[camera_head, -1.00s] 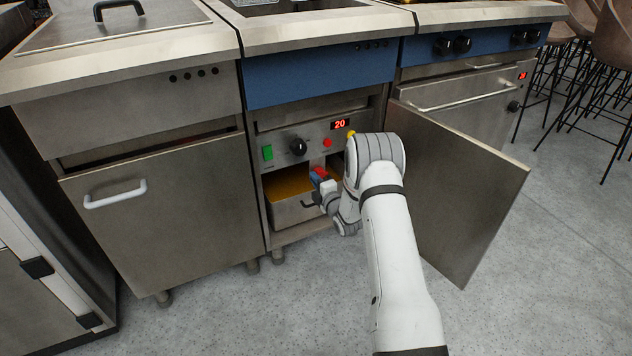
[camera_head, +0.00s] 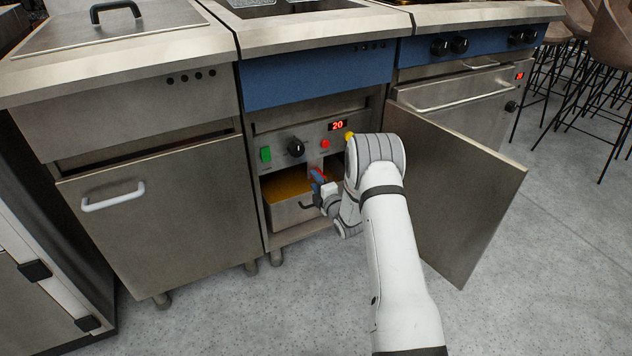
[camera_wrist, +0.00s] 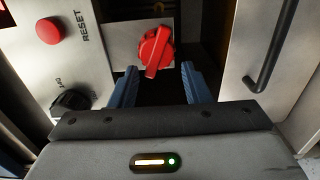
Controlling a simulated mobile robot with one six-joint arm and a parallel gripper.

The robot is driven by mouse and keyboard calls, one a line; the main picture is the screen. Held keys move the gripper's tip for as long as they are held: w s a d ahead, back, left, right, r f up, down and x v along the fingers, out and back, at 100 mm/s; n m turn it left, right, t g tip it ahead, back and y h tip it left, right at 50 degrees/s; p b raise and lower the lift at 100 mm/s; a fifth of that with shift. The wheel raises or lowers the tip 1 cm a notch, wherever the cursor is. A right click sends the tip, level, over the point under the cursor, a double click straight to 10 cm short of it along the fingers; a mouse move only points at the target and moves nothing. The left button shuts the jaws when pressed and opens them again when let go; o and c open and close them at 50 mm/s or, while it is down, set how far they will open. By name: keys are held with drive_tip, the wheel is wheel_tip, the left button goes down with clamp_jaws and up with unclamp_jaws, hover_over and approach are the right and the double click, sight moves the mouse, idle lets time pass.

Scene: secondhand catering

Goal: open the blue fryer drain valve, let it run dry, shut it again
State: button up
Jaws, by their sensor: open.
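The fryer with the blue front panel (camera_head: 320,76) stands in the middle of the head view, its cabinet door (camera_head: 455,195) open to the right. Its red drain valve handle (camera_wrist: 157,48) shows in the wrist view, slightly tilted; in the head view it is mostly hidden by my gripper. My gripper (camera_wrist: 158,78) has two blue fingers, spread apart and empty, one on each side of the handle's lower end. I see no contact. In the head view my gripper (camera_head: 318,178) is inside the cabinet opening. A metal tub (camera_head: 287,214) with a yellow-brown surface inside sits below.
Above the opening are a green switch (camera_head: 265,154), a black knob (camera_head: 296,148), a red reset button (camera_wrist: 49,30) and a display (camera_head: 338,125) reading 20. The tub's black handle (camera_wrist: 271,48) stands close beside my gripper. Floor in front is clear.

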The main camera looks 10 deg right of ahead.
drive_tip(key=p+v, duration=0.2)
drive_tip(key=v, duration=0.5)
drive_tip(key=shift+r, duration=0.1)
